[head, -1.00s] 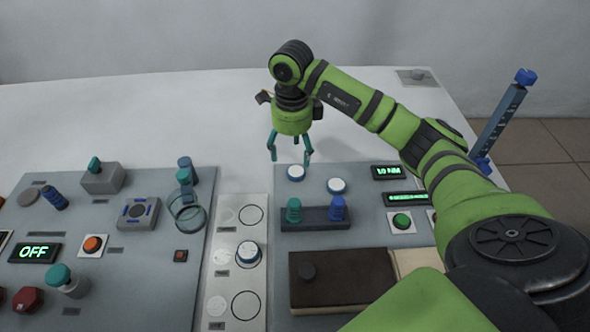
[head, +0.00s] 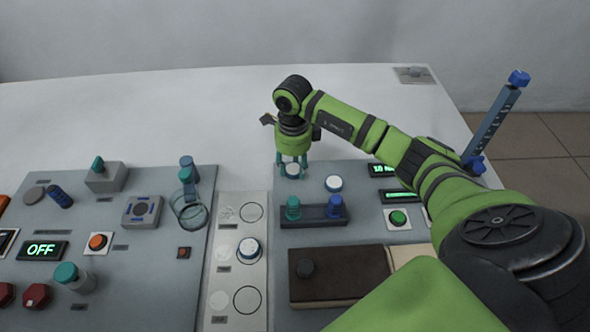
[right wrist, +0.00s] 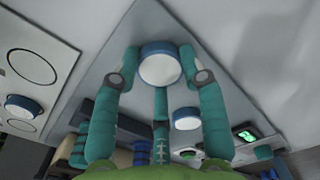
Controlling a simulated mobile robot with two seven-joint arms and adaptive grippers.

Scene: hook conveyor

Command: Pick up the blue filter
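A round filter (head: 292,170) with a white top and blue rim sits at the back left of the right-hand grey panel. My right gripper (head: 292,167) points down over it. In the right wrist view, the teal fingers of this gripper (right wrist: 160,62) stand close around the filter (right wrist: 160,68), and the two side fingertips appear to touch its rim. The filter shows no lift from the panel. A similar filter (head: 333,183) lies just to the right, and another (head: 249,250) sits on the white strip. My left gripper is out of view.
A dark rack (head: 313,222) with a green peg (head: 293,207) and a blue peg (head: 336,206) stands in front of the filters. A brown box (head: 340,275) lies nearer. A glass ring (head: 190,212) and several buttons occupy the left panel.

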